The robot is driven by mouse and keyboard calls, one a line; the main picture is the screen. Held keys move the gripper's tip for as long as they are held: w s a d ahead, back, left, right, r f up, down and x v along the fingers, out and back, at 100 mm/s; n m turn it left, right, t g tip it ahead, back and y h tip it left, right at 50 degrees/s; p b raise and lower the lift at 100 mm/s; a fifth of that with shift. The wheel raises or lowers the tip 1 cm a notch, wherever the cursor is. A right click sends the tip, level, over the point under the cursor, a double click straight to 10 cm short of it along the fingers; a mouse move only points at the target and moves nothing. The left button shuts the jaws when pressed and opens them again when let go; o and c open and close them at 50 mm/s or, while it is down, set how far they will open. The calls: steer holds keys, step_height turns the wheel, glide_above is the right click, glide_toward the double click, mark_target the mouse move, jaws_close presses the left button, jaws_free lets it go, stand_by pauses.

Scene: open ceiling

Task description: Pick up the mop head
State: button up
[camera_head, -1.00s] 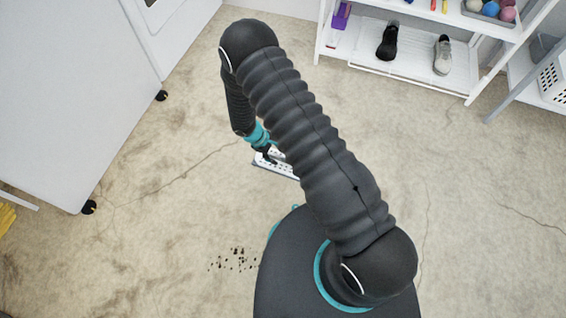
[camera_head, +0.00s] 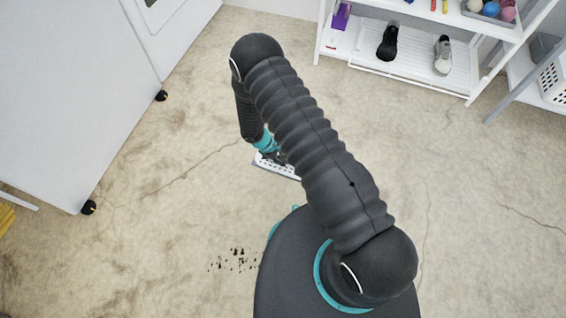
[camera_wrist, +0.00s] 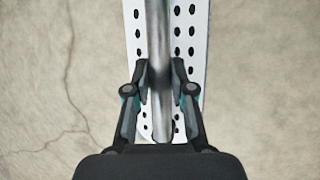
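The mop head is a flat white plate with rows of dark holes and a grey metal bar along its middle. It lies on the floor beyond my base in the head view (camera_head: 284,172), partly hidden by my gripper (camera_head: 272,156). In the wrist view the mop head (camera_wrist: 189,45) runs up the middle, away from my palm. My gripper's two dark fingers (camera_wrist: 160,75) stand on either side of the metal bar. They are drawn in close and appear to press on it.
A white shelf unit (camera_head: 400,75) with a black shoe (camera_head: 388,42) and a grey shoe (camera_head: 442,56) stands at the back right. A large white cabinet (camera_head: 70,90) on casters fills the left. Dark specks (camera_head: 236,260) lie on the floor. Concrete around the mop head is clear.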

mark_target(282, 158)
steer(key=shift+r, duration=0.1)
jaws_close()
steer(key=shift+r, duration=0.6)
step_height(282, 158, up, 3)
steer(key=shift+f, duration=0.15)
steer(key=s+d+r, duration=0.5)
steer(key=d+r, duration=0.2)
steer(key=d, duration=0.3)
steer(key=shift+s+d+b, duration=0.2)
steer(key=shift+b, duration=0.15)
steer(key=shift+o, duration=1.6)
jaws_free()
jaws_close()
steer(key=shift+w, duration=0.1)
